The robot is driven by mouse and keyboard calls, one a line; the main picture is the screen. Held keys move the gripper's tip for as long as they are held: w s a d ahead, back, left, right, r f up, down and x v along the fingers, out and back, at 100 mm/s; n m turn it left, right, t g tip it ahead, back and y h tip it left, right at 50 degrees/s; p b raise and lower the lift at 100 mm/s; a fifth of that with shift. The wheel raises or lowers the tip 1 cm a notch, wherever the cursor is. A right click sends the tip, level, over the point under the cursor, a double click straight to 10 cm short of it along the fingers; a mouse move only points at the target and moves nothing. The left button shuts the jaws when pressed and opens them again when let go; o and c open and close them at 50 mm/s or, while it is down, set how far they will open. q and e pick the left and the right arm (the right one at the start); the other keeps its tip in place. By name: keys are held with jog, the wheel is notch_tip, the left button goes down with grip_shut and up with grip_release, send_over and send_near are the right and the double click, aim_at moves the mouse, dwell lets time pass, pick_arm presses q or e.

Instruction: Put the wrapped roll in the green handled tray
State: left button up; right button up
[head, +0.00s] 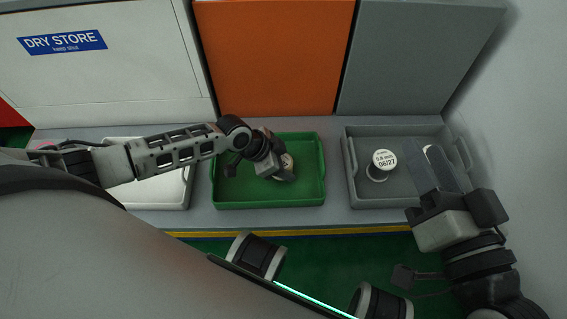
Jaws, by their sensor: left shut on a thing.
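My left gripper (284,170) reaches in from the left and is over the green handled tray (317,195). It is shut on a small round roll with a pale face (289,163), mostly hidden by the gripper. I take this for the wrapped roll, but its wrapping is too small to make out. I cannot tell whether it touches the tray floor. The rest of the green tray looks empty. My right gripper (432,160) is at the right, its two fingers apart, over the grey tray (358,189), with nothing visible between them.
A white tray (170,197) sits left, partly under my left arm. Orange (272,55) and grey (415,60) panels stand behind the counter.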

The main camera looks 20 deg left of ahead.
pick_arm(q)
jog(key=o, duration=1)
pick_arm(e)
jog(key=shift+w+r, duration=0.1)
pick_arm(q)
jog(key=shift+s+a+r, duration=0.1)
jog(key=shift+r, duration=0.2)
jog(key=p+v, duration=0.2)
jog(key=v, duration=0.1)
jog(key=shift+r, duration=0.15)
jog(key=shift+p+v, duration=0.5)
jog(key=shift+v, duration=0.4)
jog(key=p+v, duration=0.2)
jog(key=v, duration=0.4)
jog(key=shift+s+a+r, duration=0.1)
jog(key=shift+s+a, duration=0.05)
pick_arm(e)
jog(key=shift+s+d+f+n+g+h, duration=0.2)
jog(key=shift+d+f+n+g+h, duration=0.15)
jog(key=shift+f+h, duration=0.2)
jog(key=shift+s+d+f+n+g+h, duration=0.2)
jog(key=shift+f+n+g+h, duration=0.2)
jog(key=shift+f, duration=0.25)
